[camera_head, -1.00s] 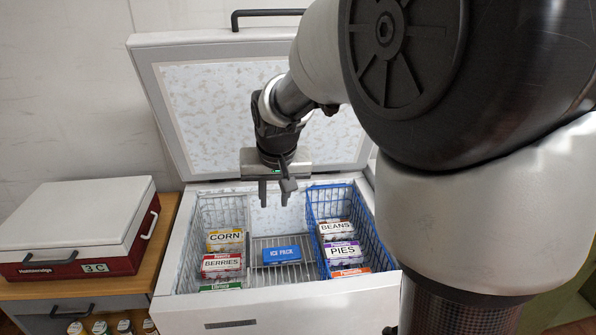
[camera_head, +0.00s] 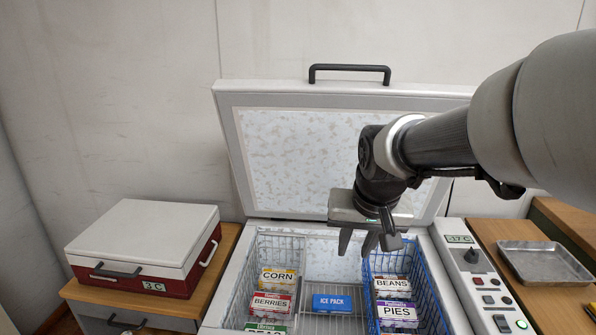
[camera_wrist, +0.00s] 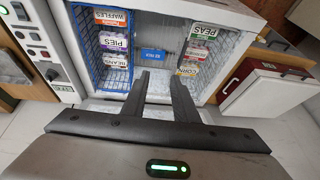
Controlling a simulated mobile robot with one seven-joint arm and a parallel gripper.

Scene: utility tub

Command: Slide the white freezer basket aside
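The white freezer basket (camera_head: 246,290) is a wire basket on the left side of the open chest freezer. It holds corn, berries and a green-labelled box; it also shows at right in the wrist view (camera_wrist: 228,48). My gripper (camera_head: 366,246) points down, above the back of the freezer near the blue basket's left edge in the head view. In the wrist view its two fingers (camera_wrist: 160,82) are apart with nothing between them. No contact with the white basket shows. The basket's front end is cut off in the head view.
A blue basket (camera_head: 432,290) with beans and pies is on the right. A blue ice pack (camera_head: 332,303) lies on the wire rack (camera_head: 318,325) between the baskets. The raised lid (camera_head: 290,150) stands behind. A control panel (camera_head: 478,285) and a metal tray (camera_head: 545,263) are at right.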

